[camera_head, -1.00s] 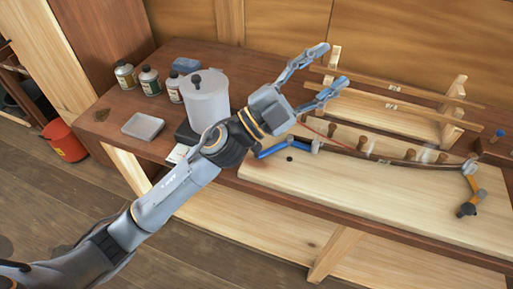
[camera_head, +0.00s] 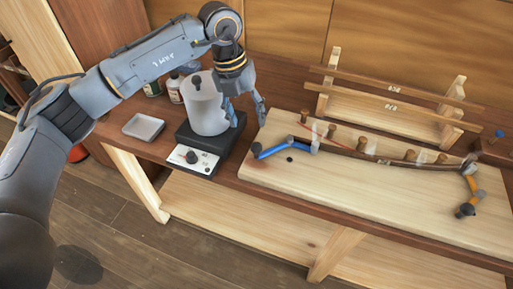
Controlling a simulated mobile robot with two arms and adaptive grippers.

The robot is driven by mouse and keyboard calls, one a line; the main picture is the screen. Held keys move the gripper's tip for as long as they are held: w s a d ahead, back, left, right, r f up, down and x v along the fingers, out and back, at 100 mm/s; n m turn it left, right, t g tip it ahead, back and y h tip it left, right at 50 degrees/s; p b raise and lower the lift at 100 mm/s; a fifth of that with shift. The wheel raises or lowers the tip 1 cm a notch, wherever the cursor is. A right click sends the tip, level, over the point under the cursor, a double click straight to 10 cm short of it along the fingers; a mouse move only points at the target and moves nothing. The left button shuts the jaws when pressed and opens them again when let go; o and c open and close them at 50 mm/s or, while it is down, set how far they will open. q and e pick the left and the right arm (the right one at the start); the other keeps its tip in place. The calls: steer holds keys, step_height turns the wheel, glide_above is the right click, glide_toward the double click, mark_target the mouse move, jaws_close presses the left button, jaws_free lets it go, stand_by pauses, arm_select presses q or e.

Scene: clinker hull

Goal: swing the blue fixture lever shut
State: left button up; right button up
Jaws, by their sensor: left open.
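The blue fixture lever (camera_head: 275,152) is on the near left part of the pale board, by the left end of a thin curved brown strip (camera_head: 345,150). Its arm points left and ends in a dark knob (camera_head: 256,149). My left gripper (camera_head: 246,113) hangs above and slightly left of the lever in the picture, fingers pointing down, open and empty. It appears apart from the lever, next to the white pot. My right gripper is not in view.
A white lidded pot (camera_head: 203,108) stands on a black hot plate (camera_head: 188,138) close to my left fingers. The pale board (camera_head: 350,195) holds several brown pegs and an orange lever (camera_head: 474,188). A wooden rack (camera_head: 395,117) stands behind. A grey tray (camera_head: 143,127) sits left.

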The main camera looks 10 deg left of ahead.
mark_target(255, 145)
arm_select(q)
steer(key=f+p, duration=0.1)
steer(key=f, duration=0.3)
steer(key=d+f, duration=0.1)
steer(key=f, duration=0.3)
steer(key=d+f+p, duration=0.1)
steer(key=f, duration=0.3)
steer(key=shift+s+d+p, duration=0.1)
steer(key=shift+d+p, duration=0.15)
steer(key=shift+p, duration=0.1)
jaws_close()
